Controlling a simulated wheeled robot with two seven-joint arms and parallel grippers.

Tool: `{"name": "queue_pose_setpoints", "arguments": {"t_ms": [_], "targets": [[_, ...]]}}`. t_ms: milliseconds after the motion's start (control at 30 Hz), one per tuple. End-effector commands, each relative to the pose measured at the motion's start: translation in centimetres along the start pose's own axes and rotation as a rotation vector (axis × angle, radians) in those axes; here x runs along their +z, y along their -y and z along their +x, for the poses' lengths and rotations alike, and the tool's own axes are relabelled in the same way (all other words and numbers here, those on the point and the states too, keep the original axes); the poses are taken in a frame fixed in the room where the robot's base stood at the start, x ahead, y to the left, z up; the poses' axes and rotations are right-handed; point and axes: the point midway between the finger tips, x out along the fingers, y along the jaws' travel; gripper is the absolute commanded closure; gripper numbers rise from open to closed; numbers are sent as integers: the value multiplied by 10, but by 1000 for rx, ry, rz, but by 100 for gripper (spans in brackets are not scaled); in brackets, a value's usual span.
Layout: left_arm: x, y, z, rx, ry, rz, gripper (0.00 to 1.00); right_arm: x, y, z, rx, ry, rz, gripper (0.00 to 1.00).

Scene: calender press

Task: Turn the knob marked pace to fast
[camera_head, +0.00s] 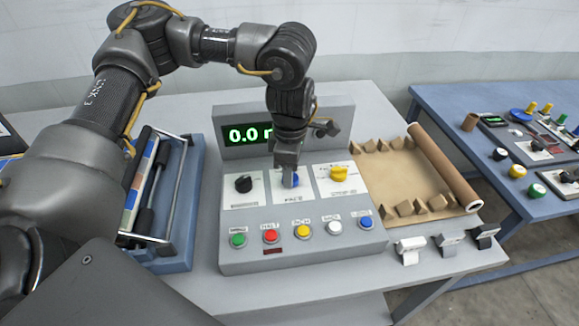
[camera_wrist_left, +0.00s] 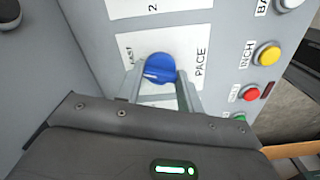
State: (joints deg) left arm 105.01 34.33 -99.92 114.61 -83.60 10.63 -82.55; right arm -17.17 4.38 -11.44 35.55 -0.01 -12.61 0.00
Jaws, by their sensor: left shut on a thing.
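The blue pace knob (camera_wrist_left: 158,68) sits on a white plate lettered PACE in the left wrist view, between the two fingers of my left gripper (camera_wrist_left: 160,88). The fingers are shut on it from both sides. A white mark on the knob points to the picture's left, near a small word that looks like FAST. In the head view my left gripper (camera_head: 287,168) comes down from above onto the middle plate of the grey console (camera_head: 235,255), and the blue knob (camera_head: 293,181) shows partly behind it. My right gripper is in neither view.
A black knob (camera_head: 243,184) and a yellow knob (camera_head: 345,172) flank the blue one. Several coloured push buttons line the console's front. A green-digit display (camera_head: 245,135) stands behind. A blue tray (camera_head: 185,225) lies left, a brown sheet with a roll (camera_head: 445,165) right.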

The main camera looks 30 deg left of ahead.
Motion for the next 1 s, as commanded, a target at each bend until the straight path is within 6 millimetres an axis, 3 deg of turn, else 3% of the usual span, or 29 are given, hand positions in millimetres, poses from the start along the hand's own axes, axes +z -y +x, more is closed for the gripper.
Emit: {"name": "queue_pose_setpoints", "arguments": {"t_ms": [400,933,967,1000], "targets": [[0,1,0,-4,0,178,86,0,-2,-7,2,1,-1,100],[0,1,1,-3,0,203,86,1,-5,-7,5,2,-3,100],[0,1,1,-4,0,203,62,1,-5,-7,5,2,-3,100],[0,1,1,-3,-1,203,57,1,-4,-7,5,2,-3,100]]}}
